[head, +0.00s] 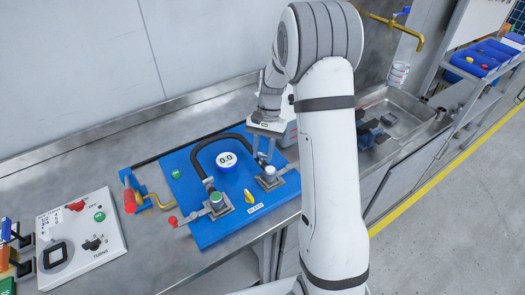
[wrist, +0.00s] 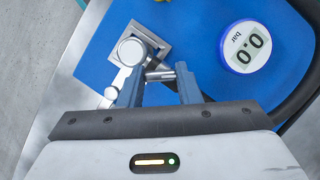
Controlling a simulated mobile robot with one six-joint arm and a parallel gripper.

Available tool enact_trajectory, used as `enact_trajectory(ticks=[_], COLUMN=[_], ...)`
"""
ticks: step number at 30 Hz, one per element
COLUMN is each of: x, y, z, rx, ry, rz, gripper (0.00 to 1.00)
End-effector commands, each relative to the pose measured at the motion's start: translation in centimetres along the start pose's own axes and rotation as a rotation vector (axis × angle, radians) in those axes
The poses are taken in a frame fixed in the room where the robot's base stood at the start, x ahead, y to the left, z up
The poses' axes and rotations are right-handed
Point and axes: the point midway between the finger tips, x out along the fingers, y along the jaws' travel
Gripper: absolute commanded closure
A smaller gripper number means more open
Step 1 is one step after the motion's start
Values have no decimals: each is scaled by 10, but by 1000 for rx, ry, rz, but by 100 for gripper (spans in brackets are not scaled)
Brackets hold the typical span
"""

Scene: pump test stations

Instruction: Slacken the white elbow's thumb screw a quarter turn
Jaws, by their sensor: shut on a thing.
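The white elbow (wrist: 132,50), with a round pale cap, sits on a square grey plate on the blue board in the wrist view. In the head view it stands at the board's right side (head: 270,173). Its thumb screw (wrist: 161,76) shows as a short grey metal piece beside the cap, between my fingers. My gripper (wrist: 159,84) is shut on it. In the head view my gripper (head: 263,157) reaches down just behind the white elbow, and the thumb screw is too small to make out.
A round gauge (head: 227,160) reading 0.0 and a black hose (head: 203,150) lie close by on the blue board (head: 205,238). A green-capped elbow (head: 216,199) and a yellow knob (head: 248,196) are nearby. A switch panel (head: 105,255) stands left, a sink (head: 405,112) right.

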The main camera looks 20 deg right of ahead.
Motion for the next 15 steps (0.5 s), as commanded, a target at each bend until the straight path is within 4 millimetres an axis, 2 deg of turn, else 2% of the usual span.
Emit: enact_trajectory(ticks=[15], x=[0], y=[-4], z=[0], rx=[-450], ry=[3], rz=[187], gripper=[92])
